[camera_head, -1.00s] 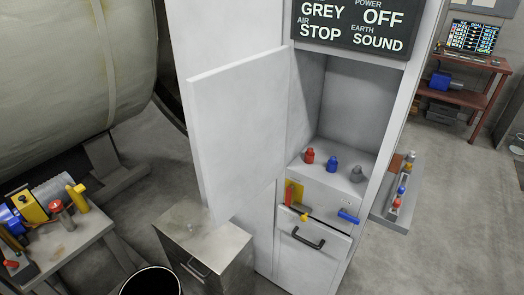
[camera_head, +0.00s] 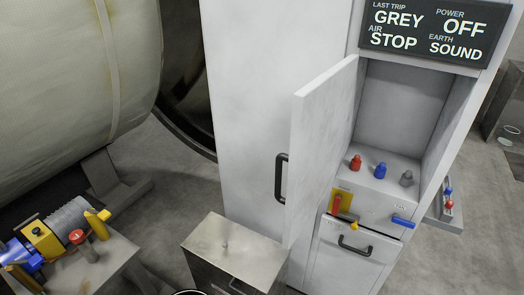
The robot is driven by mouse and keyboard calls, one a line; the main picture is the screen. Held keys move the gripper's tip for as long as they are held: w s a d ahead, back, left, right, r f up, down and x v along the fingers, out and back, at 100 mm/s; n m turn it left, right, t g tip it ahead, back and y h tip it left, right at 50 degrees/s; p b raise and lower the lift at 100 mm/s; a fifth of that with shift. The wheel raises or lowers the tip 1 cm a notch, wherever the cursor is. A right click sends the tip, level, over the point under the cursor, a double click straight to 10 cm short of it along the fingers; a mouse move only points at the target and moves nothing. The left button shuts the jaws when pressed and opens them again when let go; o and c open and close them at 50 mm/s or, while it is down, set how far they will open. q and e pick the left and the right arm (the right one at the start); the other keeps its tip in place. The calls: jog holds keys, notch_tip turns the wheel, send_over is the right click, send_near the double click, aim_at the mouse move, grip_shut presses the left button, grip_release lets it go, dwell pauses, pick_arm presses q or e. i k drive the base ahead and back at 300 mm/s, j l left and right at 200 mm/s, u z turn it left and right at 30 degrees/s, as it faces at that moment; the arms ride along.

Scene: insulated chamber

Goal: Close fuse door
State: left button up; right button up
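The fuse door (camera_head: 321,155) is a white panel hinged on the left side of the cabinet's open compartment. It stands open, swung out toward me, with a black handle (camera_head: 281,177) showing at its left edge. The compartment (camera_head: 405,115) behind it is open, and a red fuse (camera_head: 356,162), a blue one (camera_head: 380,170) and a grey one (camera_head: 406,178) stand on its floor. Neither of my grippers is in view.
A sign panel (camera_head: 432,30) tops the cabinet. Below the compartment are a red lever on a yellow plate (camera_head: 337,204), a blue handle (camera_head: 403,221) and a drawer handle (camera_head: 354,247). A metal box (camera_head: 238,250) stands in front. A bench (camera_head: 100,262) with tools is at left.

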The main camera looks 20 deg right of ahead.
aim_at(321, 107)
jog(key=i+j+z, duration=0.15)
jog(key=j, duration=0.35)
jog(key=i+j+z, duration=0.15)
jog(key=j, duration=0.35)
jog(key=j+z, duration=0.1)
jog(key=j, duration=0.45)
jog(key=i+j+z, duration=0.15)
jog(key=j, duration=0.4)
jog(key=z, duration=1.5)
jog(key=i+l, duration=0.1)
jog(key=l, duration=0.3)
jog(key=i+l, duration=0.1)
jog(key=l, duration=0.3)
